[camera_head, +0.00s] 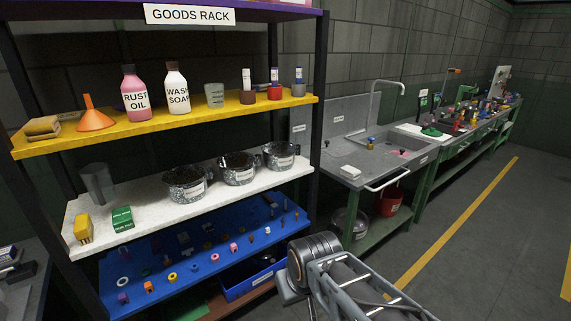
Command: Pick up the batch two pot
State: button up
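Three dark speckled metal pots with small white labels stand upright in a row on the white shelf (150,212) of the goods rack: a left pot (186,184), a middle pot (238,168) and a right pot (279,155). Their labels are too small to read, so I cannot tell which is batch two. A metal pot-like vessel (349,222) also sits on the shelf under the sink. My arm shows at the bottom centre, in front of and below the rack's right side. I cannot make out gripper fingers in this view.
The yellow shelf (150,121) above holds bottles, a funnel and jars. The blue shelf (200,258) below holds many small parts. A grey cup (97,184) and boxes share the white shelf. The sink bench (375,160) stands right of the rack. The floor to the right is clear.

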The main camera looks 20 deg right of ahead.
aim_at(236, 169)
jog(key=u, duration=0.8)
jog(key=i, duration=1.55)
jog(key=z, duration=0.65)
